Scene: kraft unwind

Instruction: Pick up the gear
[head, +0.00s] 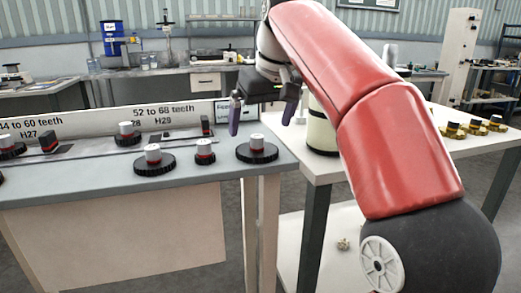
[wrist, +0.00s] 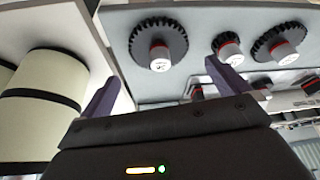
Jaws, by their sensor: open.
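Several black gears with silver hubs stand on the grey bench top. The one nearest my gripper is a large gear (head: 257,150) by the bench's right end; it also shows in the wrist view (wrist: 158,45). A small gear with a red band (head: 205,152) and another large gear (head: 154,160) stand to its left. They show in the wrist view as the small gear (wrist: 228,46) and the large gear (wrist: 279,45). My gripper (head: 262,118) is open and empty, with its purple fingers above and behind the nearest large gear. It appears apart from all the gears.
A labelled board (head: 130,119) runs along the back of the bench (head: 100,188). A white table (head: 328,168) to the right carries a cream cylinder (head: 321,135), also in the wrist view (wrist: 38,115), and several yellow-and-black parts (head: 476,126). A gap separates bench and table.

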